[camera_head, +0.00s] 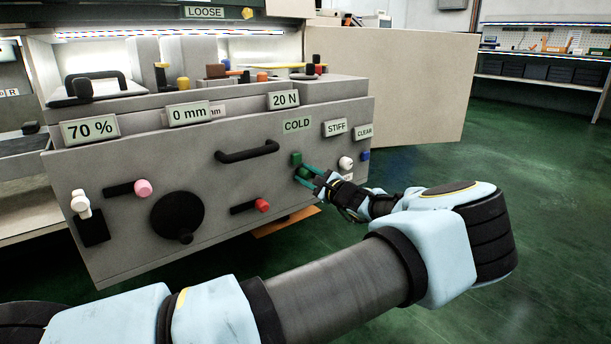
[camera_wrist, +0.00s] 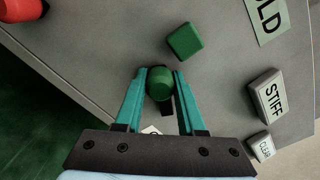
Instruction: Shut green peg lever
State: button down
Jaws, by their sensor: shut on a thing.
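The green peg lever (camera_wrist: 160,84) shows as a round green knob between the two teal fingers in the wrist view. My gripper (camera_wrist: 160,76) is shut on it, with a finger on either side. In the head view my gripper (camera_head: 304,173) reaches the front of the grey panel below the COLD sign (camera_head: 297,125). A green block (camera_wrist: 185,41) sits on the panel just beyond the fingertips, and it also shows in the head view (camera_head: 296,158). The fingers partly hide the peg in the head view.
A red knob (camera_head: 262,205) and a black handle (camera_head: 247,151) are left of my gripper. A white knob (camera_head: 345,163) and a blue knob (camera_head: 365,156) are close on its right. The green floor (camera_head: 545,200) on the right is clear.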

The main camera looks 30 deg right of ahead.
dwell(0.8)
jog(key=r+m+p, duration=0.1)
jog(key=p, duration=0.1)
jog(key=shift+d+p, duration=0.15)
jog(key=shift+p, duration=0.25)
jog(key=shift+d+r+m+p, duration=0.2)
jog(key=shift+r+m+p, duration=0.3)
jog(key=shift+p, duration=0.75)
jog(key=m+p, duration=0.2)
jog(key=shift+w+d+r+p, duration=0.1)
jog(key=shift+w+d+p, duration=0.05)
jog(key=shift+d+p, duration=0.2)
jog(key=shift+d+m+p, duration=0.35)
jog(key=shift+m+p, duration=0.4)
jog(key=shift+m, duration=0.15)
jog(key=c, duration=0.5)
grip_release()
